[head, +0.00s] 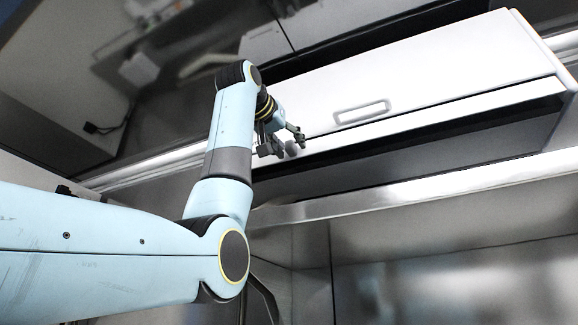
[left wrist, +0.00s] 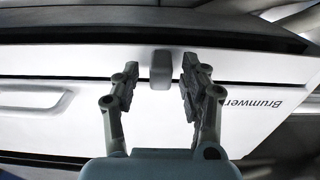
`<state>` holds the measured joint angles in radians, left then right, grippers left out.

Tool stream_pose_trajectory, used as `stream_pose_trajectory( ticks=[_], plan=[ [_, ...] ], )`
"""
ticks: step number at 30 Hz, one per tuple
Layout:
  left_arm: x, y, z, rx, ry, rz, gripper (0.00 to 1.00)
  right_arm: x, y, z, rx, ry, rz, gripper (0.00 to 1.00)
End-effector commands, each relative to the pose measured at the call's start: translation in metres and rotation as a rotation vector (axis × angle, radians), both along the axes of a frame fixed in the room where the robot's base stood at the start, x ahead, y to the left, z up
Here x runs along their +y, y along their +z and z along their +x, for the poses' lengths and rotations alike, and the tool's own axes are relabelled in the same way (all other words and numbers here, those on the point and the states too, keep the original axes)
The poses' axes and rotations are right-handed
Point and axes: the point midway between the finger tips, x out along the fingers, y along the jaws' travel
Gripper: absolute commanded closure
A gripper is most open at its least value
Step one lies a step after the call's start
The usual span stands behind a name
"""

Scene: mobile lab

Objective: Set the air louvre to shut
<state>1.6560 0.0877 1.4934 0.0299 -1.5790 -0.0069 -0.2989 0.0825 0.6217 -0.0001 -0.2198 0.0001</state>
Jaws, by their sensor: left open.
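A small grey tab (left wrist: 161,70) stands at the edge of the white panel (left wrist: 70,68), above a dark gap; I take it for the louvre's handle. My left gripper (left wrist: 159,85) is open, with one finger on each side of the tab and light showing between. In the head view my left gripper (head: 283,146) is at the panel's lower left edge, and the tab (head: 291,149) shows as a grey lump by the fingertips. Whether any finger touches it I cannot tell. The louvre's own setting is not clear. My right gripper is not in view.
The white panel (head: 430,75) has a recessed slot handle (head: 362,112) and, in the wrist view, lettering (left wrist: 262,103). A metal rail (head: 400,192) runs below it. A dark open gap lies between panel and rail.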

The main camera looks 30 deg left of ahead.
Motion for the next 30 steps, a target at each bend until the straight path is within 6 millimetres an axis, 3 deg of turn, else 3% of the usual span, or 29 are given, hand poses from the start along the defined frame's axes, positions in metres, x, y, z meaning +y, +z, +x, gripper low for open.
stream_pose_trajectory(
  ticks=[9, 19, 23, 30],
  plan=[
    [0.0, -0.001, 0.003, 0.001, 0.0, 0.0, 0.57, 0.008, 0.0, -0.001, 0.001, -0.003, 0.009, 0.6],
    [0.0, -0.001, 0.003, 0.0, 0.0, 0.0, 1.0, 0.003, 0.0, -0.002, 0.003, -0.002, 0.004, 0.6],
    [0.0, -0.001, 0.003, -0.002, 0.0, 0.0, 1.0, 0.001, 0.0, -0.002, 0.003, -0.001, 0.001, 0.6],
    [0.0, -0.009, 0.006, -0.116, 0.0, 0.007, 1.0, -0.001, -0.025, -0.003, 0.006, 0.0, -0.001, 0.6]
  ],
)
